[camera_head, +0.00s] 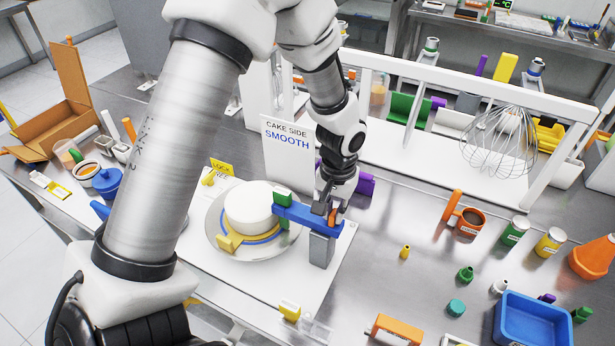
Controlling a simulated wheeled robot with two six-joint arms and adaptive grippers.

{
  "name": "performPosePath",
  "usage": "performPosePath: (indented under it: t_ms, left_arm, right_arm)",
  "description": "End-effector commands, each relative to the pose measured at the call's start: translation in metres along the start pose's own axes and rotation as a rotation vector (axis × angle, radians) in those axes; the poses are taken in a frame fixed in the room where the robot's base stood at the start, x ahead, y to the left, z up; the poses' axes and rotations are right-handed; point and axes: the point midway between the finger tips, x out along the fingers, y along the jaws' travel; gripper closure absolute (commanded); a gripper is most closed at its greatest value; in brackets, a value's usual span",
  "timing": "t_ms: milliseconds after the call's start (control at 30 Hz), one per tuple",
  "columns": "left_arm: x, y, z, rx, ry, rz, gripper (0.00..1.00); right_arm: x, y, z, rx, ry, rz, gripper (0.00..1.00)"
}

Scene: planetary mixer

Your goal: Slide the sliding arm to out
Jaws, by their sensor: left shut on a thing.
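The blue sliding arm (300,214) lies across the top of a grey post (322,248). Its inner end carries a green block (283,196) that reaches the side of a white round cake (249,207). The cake stands on a round metal turntable (222,243) with a blue and yellow ring. My left gripper (329,209) comes down from above at the outer part of the sliding arm, by a small orange piece (334,216). It is shut on the sliding arm there; the fingers partly hide the grip. My right gripper is not in view.
A sign (287,145) reading "CAKE SIDE SMOOTH" stands behind the turntable. A yellow lock tag (221,167) stands left of the sign. An orange mug (466,214), a blue tray (533,322) and small bottles stand to the right. The metal table between post and mug is mostly clear.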

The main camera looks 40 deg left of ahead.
Motion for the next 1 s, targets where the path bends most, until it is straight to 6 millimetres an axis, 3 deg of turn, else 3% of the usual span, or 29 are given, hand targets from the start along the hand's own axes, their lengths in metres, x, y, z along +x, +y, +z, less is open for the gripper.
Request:
performPosePath:
  t_ms: [767, 800, 900, 1000]
  left_arm:
    - [0.000, 0.029, 0.001, 0.001, -0.003, -0.002, 1.00]
    - [0.001, 0.030, 0.001, 0.000, -0.002, -0.002, 0.79]
    - [0.001, 0.029, 0.001, 0.000, -0.002, -0.001, 0.50]
    - [0.001, 0.029, 0.001, 0.000, -0.001, -0.001, 0.50]
  right_arm:
    - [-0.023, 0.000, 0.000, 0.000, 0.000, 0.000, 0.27]
    - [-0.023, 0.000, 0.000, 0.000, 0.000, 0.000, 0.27]
    - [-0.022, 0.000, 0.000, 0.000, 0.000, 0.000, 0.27]
    - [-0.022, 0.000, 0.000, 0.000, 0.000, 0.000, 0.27]
